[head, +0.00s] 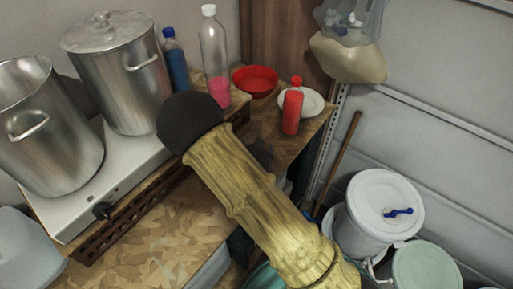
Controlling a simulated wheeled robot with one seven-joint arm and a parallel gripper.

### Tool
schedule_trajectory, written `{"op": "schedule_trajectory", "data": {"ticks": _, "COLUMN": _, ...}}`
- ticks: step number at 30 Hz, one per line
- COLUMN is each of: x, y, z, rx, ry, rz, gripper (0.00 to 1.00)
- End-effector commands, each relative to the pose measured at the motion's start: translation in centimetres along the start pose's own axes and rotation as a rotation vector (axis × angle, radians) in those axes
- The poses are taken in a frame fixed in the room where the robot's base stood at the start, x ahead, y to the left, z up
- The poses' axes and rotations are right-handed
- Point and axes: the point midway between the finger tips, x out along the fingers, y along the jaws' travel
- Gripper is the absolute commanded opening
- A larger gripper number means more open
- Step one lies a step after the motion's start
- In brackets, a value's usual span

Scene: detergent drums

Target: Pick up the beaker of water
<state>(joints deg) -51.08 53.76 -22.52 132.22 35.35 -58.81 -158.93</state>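I cannot make out a beaker of water in the head view. A tall clear bottle with a white cap (213,50) holds pink liquid low in it and stands at the back of the wooden table. My arm, yellow and rough with a dark rounded joint, crosses the middle of the view and hides part of the table. A small dark shape shows beside the arm near the table edge, and I cannot tell what it is. My gripper's fingers cannot be seen.
Two metal pots (118,85) (45,130) stand on a white hotplate (80,208) at left. A blue bottle (175,65), red bowl (255,80), red bottle (292,110) and white plate (314,102) are at the back. White drums (380,215) stand on the right. The front wooden surface (150,250) is mostly clear.

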Motion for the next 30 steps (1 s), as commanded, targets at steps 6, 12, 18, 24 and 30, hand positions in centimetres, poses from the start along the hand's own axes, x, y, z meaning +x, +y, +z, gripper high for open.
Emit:
{"op": "schedule_trajectory", "data": {"ticks": 6, "x": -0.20, "y": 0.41, "z": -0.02, "rx": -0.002, "ry": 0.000, "rz": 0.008, "gripper": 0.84}}
{"op": "schedule_trajectory", "data": {"ticks": 12, "x": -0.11, "y": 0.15, "z": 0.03, "rx": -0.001, "ry": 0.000, "rz": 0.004, "gripper": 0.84}}
{"op": "schedule_trajectory", "data": {"ticks": 18, "x": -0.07, "y": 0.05, "z": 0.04, "rx": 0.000, "ry": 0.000, "rz": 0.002, "gripper": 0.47}}
{"op": "schedule_trajectory", "data": {"ticks": 24, "x": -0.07, "y": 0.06, "z": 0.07, "rx": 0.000, "ry": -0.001, "rz": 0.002, "gripper": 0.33}}
{"op": "schedule_trajectory", "data": {"ticks": 30, "x": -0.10, "y": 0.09, "z": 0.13, "rx": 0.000, "ry": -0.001, "rz": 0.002, "gripper": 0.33}}
